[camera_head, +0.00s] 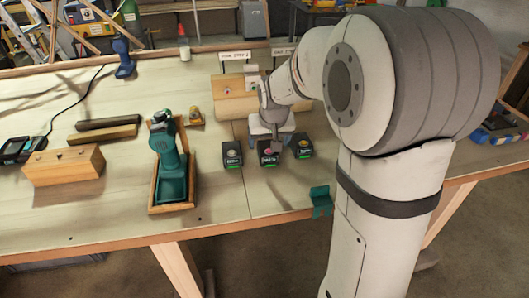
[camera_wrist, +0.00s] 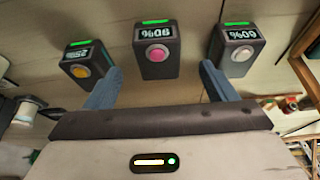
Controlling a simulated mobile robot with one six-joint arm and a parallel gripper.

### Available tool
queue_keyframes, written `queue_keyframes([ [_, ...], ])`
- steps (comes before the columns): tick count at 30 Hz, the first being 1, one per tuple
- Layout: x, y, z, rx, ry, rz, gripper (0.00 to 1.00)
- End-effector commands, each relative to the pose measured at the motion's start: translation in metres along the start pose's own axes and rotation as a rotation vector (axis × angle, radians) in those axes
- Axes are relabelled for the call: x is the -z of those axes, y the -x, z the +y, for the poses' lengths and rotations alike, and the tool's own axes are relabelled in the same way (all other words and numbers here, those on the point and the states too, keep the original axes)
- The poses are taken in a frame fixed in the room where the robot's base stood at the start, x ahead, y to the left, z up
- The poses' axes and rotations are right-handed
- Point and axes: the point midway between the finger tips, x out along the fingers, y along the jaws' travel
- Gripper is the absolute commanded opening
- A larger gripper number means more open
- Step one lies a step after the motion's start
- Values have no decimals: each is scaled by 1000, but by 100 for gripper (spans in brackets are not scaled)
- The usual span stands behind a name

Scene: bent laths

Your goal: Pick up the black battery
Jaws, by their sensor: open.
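Three black batteries with green strips stand in a row on the workbench. In the wrist view, the middle battery (camera_wrist: 156,50) has a pink button, the left one (camera_wrist: 90,62) a yellow button and the right one (camera_wrist: 238,50) a white button. Their displays appear upside down. In the head view, the pink-button battery (camera_head: 268,155) is between the white-button one (camera_head: 231,154) and the yellow-button one (camera_head: 303,150). My gripper (camera_wrist: 160,76) is open and empty, its fingers spread to either side of the pink-button battery. I cannot tell whether they touch anything.
A green drill (camera_head: 170,160) sits in a wooden cradle (camera_head: 154,204) to the left. A wooden block (camera_head: 63,166) and dark bar lie further left. A wooden cylinder (camera_head: 232,100) is behind the batteries. A teal bracket (camera_head: 321,200) is at the bench's front edge.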

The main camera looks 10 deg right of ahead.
Motion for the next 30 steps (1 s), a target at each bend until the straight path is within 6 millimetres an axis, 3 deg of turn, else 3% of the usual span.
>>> queue_keyframes([
  [12, 4, -53, 2, 0, 0, -2, 78],
  [21, 4, -57, 2, 0, 1, 0, 78],
  [30, 4, -57, 1, 1, 2, 0, 54],
])
